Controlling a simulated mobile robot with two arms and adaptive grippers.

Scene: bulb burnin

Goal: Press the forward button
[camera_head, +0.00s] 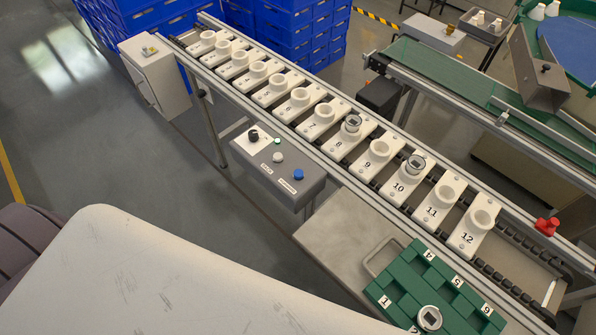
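A grey control box (290,190) is mounted on the near side of the conveyor, left of the picture's middle. On its top are a black knob (253,135) on a white plate, a small green button or lamp (277,141), a white button (278,158) and a blue button (298,174). Small labels sit beside the white and blue buttons. Their print is too small to read, so I cannot tell which button is forward. Neither of my grippers is in view. A large pale part, probably of my own body, fills the lower left.
A conveyor (330,158) carries numbered white socket plates; plates 8 and 10 hold round items. A green numbered tray (398,283) with a round item (430,317) sits at the lower right. A red button (547,226) is on the far rail. Blue crates (290,35) stand behind.

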